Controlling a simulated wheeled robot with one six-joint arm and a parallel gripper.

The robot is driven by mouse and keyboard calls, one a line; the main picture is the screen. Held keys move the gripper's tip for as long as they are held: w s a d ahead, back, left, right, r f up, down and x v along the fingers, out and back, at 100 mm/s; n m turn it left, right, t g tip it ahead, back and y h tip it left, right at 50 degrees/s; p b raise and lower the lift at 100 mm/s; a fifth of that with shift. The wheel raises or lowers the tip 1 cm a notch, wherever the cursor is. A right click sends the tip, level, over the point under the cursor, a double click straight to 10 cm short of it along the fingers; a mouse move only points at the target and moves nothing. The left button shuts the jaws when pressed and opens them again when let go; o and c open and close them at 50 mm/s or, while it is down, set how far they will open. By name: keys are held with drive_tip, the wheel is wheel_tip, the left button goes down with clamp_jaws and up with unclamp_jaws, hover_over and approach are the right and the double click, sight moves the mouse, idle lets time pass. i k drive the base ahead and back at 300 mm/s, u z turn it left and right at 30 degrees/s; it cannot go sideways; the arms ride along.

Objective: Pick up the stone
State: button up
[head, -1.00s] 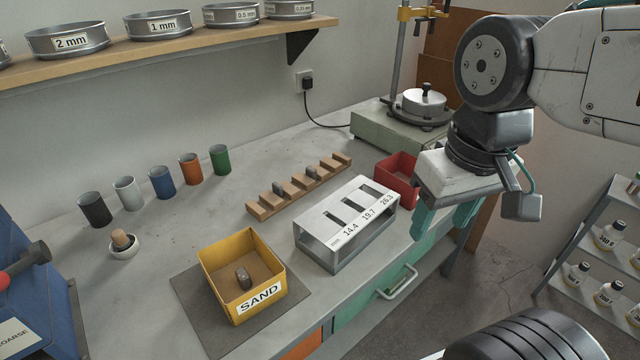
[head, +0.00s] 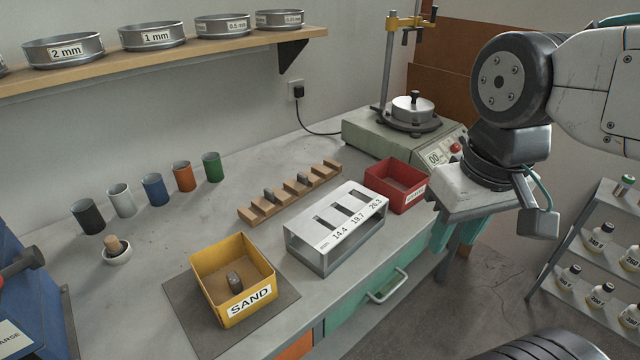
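A grey stone (head: 234,283) lies on the sand inside the yellow SAND box (head: 215,297). Two similar dark stones, one on the left (head: 269,195) and one on the right (head: 303,179), sit in slots of the wooden rack (head: 328,176). My gripper (head: 459,236) hangs at the right, near the bench's front edge and well away from all the stones. Its two teal fingers point down and stand apart, with nothing seen between them.
A metal gauge block (head: 310,254) with slots stands between the SAND box and a red box (head: 408,201). Several coloured cups (head: 153,190), a small mortar (head: 117,256) and a sieve shaker (head: 375,140) stand behind. A shelf (head: 180,54) with sieves overhangs the back.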

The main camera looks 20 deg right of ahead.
sight(302, 178)
drive_tip(key=z, duration=0.5)
drive_tip(key=k, duration=1.2)
drive_tip(key=z, duration=0.8)
drive_tip(key=i, duration=1.85)
drive_tip(key=u, duration=1.35)
drive_tip(key=i, duration=0.75)
drive_tip(key=u, duration=0.8)
